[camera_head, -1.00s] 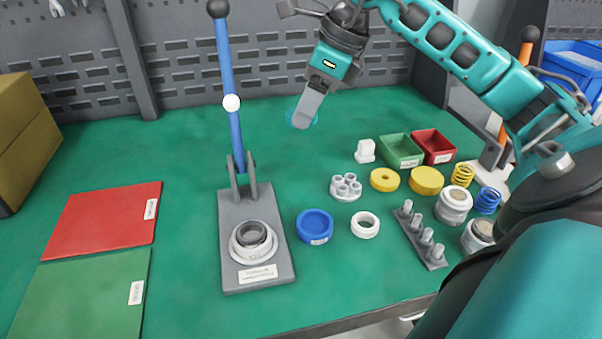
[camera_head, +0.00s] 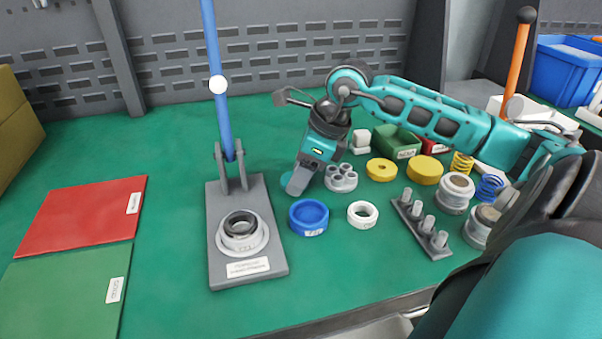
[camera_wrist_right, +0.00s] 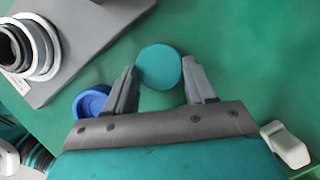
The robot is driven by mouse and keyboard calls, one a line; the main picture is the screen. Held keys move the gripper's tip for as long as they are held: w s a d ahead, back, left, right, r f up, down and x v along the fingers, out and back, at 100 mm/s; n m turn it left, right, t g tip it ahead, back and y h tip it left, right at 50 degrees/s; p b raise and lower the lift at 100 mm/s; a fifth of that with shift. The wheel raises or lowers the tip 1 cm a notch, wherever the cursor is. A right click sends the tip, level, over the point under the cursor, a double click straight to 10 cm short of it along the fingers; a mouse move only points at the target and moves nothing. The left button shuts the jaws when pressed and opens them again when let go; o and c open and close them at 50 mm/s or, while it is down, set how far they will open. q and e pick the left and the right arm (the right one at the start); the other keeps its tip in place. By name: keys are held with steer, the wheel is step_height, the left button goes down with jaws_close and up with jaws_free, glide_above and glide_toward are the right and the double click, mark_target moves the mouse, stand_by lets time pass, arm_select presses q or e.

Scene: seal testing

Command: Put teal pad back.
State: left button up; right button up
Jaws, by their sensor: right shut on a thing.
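The teal pad (camera_wrist_right: 160,66) is a round disc between the two fingertips of my right gripper (camera_wrist_right: 160,72) in the right wrist view. In the head view, the right gripper (camera_head: 297,184) points down and left, shut on the teal pad (camera_head: 288,181), which shows at the fingertips just above the green mat; whether it touches the mat I cannot tell. The gripper is behind the blue cup (camera_head: 309,217) and left of the white holder with several round wells (camera_head: 341,179). My left gripper is not in view.
A grey press (camera_head: 247,258) with an upright blue lever stands to the left. A white ring (camera_head: 362,214), yellow discs (camera_head: 381,169) and a peg rack (camera_head: 422,226) lie to the right. Red (camera_head: 85,215) and green sheets lie at far left.

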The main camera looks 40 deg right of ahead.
steer(key=shift+f, duration=0.2)
steer(key=o, duration=1)
steer(key=shift+r, duration=0.1)
steer(key=v, duration=1.2)
steer(key=shift+r+p, duration=0.15)
steer(key=shift+p, duration=0.25)
